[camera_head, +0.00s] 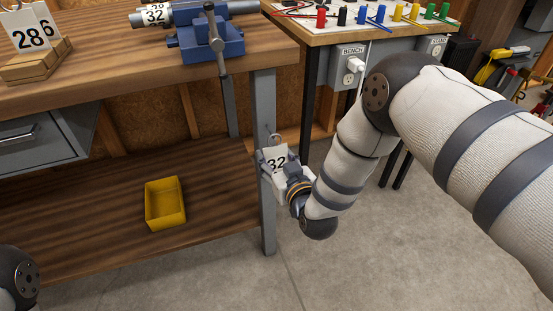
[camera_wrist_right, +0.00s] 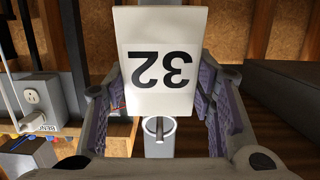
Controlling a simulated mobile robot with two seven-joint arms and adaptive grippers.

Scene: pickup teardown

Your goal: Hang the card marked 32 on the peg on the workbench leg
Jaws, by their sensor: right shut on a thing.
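The white card marked 32 (camera_head: 275,161) is in my right gripper (camera_head: 284,174), beside the workbench leg (camera_head: 268,230). A ring shows above the card. In the right wrist view the card (camera_wrist_right: 161,50) appears upside down between the fingers of my gripper (camera_wrist_right: 160,104). Just below it there, a pale round part with a dark bar (camera_wrist_right: 159,132) shows; I cannot tell whether this is the peg or whether the ring is around it. My left gripper is out of view.
A yellow bin (camera_head: 166,204) sits on the lower shelf (camera_head: 100,215). A blue vise (camera_head: 215,42), with another 32 label beside it, and a wooden card holder (camera_head: 38,66) are on the benchtop. A second table (camera_head: 345,30) with an outlet box stands to the right.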

